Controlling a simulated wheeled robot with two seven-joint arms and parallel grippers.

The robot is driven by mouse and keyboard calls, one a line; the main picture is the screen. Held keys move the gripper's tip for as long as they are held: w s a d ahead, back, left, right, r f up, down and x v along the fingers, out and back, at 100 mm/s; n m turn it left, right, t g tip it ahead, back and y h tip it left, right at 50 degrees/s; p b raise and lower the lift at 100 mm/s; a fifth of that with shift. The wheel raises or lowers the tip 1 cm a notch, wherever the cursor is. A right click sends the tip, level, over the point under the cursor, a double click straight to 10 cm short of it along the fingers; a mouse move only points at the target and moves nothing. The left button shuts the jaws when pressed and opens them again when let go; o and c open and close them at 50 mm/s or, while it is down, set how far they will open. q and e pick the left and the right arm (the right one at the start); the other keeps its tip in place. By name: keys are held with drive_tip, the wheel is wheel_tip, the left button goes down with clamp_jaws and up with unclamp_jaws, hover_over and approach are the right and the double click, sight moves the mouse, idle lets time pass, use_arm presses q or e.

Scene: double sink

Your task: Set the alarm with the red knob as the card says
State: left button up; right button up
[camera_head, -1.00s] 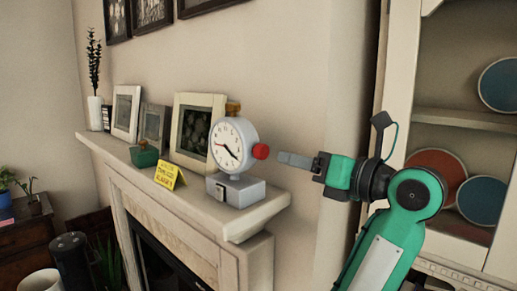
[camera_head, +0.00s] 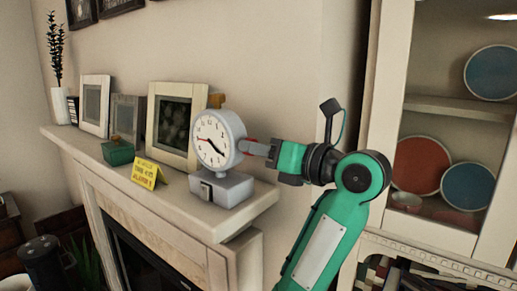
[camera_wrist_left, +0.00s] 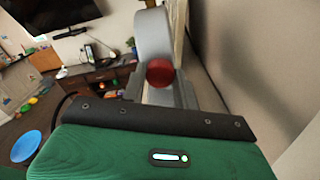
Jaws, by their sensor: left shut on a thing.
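The alarm clock (camera_head: 226,128) is a grey drum on a grey block base, upright on the mantel. Its white face shows black hands pointing to the lower right and a thin red hand pointing left. My left gripper (camera_head: 248,147) is shut on the red knob (camera_wrist_left: 160,72) at the clock's right side. In the head view the fingers hide most of the knob; in the left wrist view it sits between the fingertips. A yellow card (camera_head: 148,173) stands folded left of the clock; its lettering is too small to read surely. My right gripper is not in view.
The mantel (camera_head: 195,215) also bears a green box (camera_head: 117,153), several picture frames behind, including a large cream frame (camera_head: 152,125), and a white vase (camera_head: 63,106). A cabinet with plates (camera_head: 421,165) stands at the right.

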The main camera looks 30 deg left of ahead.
use_arm(q)
drive_tip(key=shift+c, duration=1.1)
drive_tip(key=n+b, duration=0.6)
drive_tip(key=b, duration=0.2)
drive_tip(key=o, duration=1)
drive_tip(key=shift+d+b, duration=0.1)
drive_tip(key=shift+b, duration=0.2)
